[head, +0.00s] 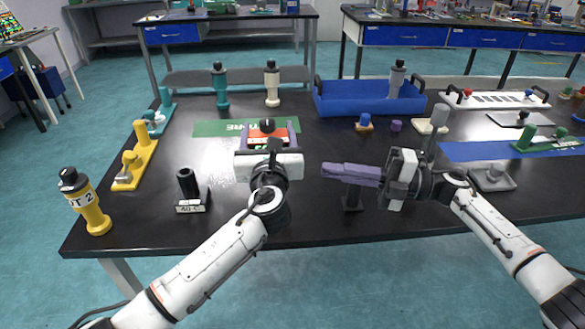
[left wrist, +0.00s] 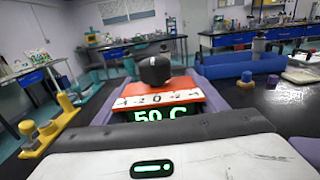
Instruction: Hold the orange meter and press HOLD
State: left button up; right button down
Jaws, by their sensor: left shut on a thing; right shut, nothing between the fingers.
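The orange meter (head: 267,141) is at the table's middle, between the fingers of my left gripper (head: 268,132). In the left wrist view the meter (left wrist: 180,92) has a dark display (left wrist: 163,113) with green "50 C" digits and a black knob-like part (left wrist: 154,70) on top. My left gripper's purple fingers flank it on both sides. I cannot tell whether the meter touches the table. No HOLD label is readable. My right gripper (head: 328,170) is shut and empty, right of the meter and nearer the front edge, its purple fingers pointing left, apart from the meter.
A black cylinder on a labelled block (head: 189,186) stands left of my left arm. A yellow bottle (head: 85,203) and a yellow fixture (head: 138,158) stand farther left. A blue tray (head: 345,104) is behind. A small dark stand (head: 352,203) shows below my right fingers.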

jog(key=shift+d+f+n+h, duration=0.3)
jog(key=shift+f+n, duration=0.1)
jog(key=shift+a, duration=0.1)
jog(key=x, duration=0.9)
jog(key=shift+a, duration=0.4)
